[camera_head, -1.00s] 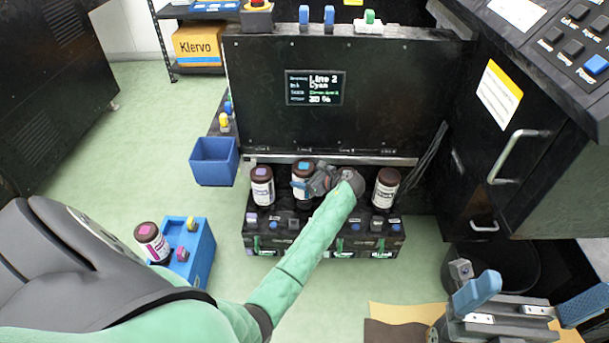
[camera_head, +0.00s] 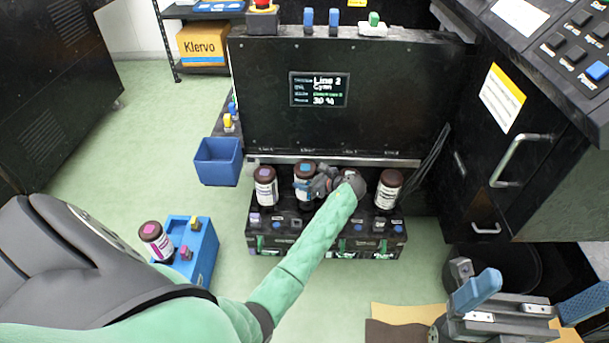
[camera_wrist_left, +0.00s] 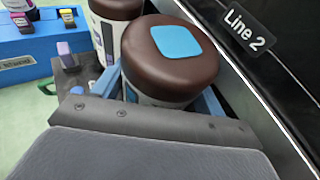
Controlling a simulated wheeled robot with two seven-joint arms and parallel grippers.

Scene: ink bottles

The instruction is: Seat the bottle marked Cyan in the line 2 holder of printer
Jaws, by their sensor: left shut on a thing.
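The cyan bottle (camera_head: 304,170), dark brown cap with a light-blue square, stands upright at the second place of the printer's holder row (camera_head: 270,240). Its cap (camera_wrist_left: 180,45) fills the middle of the left wrist view, beside the "Line 2" label (camera_wrist_left: 245,28). My left gripper (camera_head: 318,184) is shut on the bottle, with blue fingers on both sides of it below the cap. The bottle's base is hidden, so I cannot tell whether it is fully down. My right gripper (camera_head: 530,300) is open and empty at the lower right, its blue fingers wide apart.
Other brown-capped bottles stand at the left (camera_head: 265,188) and right (camera_head: 388,190) of the row; another is partly hidden behind my left wrist. The printer screen (camera_head: 318,90) reads "Line 2 Cyan". A blue stand (camera_head: 204,255) holds a magenta-marked bottle (camera_head: 155,240). A blue bin (camera_head: 216,162) hangs left.

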